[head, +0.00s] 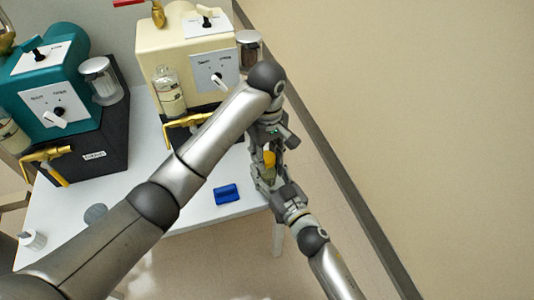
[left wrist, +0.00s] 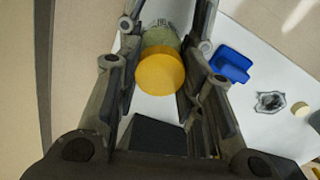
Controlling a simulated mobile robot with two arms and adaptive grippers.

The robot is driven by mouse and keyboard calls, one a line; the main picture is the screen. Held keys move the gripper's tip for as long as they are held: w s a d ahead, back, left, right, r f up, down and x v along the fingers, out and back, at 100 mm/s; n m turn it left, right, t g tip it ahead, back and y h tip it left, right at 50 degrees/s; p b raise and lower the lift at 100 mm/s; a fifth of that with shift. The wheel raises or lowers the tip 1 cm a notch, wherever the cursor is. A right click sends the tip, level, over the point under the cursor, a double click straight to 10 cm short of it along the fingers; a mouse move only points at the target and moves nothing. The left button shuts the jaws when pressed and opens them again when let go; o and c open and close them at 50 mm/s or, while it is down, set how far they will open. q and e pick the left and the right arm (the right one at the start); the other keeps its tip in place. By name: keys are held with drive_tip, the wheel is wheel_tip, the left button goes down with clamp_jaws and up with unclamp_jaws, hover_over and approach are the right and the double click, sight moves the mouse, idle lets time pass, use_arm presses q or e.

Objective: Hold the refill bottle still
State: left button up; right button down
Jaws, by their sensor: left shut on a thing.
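The refill bottle has a yellow cap and a pale greenish body. In the head view the bottle (head: 269,160) is near the right end of the white table, between my two grippers. In the left wrist view the bottle (left wrist: 160,68) sits between the fingers, cap towards the camera. My left gripper (head: 266,150) comes from above and is shut on it; its fingers also show in the left wrist view (left wrist: 160,75). My right gripper (head: 270,185) comes from the lower right, close to the bottle's lower part. Its fingers are partly hidden, and I cannot tell whether they touch the bottle.
A cream machine (head: 185,45) and a teal machine (head: 50,85) stand at the back of the white table (head: 190,208). A blue block-like object (head: 227,194) lies near the front edge and also shows in the left wrist view (left wrist: 232,65). The floor at right is clear.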

sight(267, 157)
use_arm(q)
drive_tip(key=shift+r, duration=1.1)
drive_tip(key=shift+r, duration=2)
use_arm(e)
drive_tip(key=c, duration=0.6)
unclamp_jaws()
drive_tip(key=v, duration=1.2)
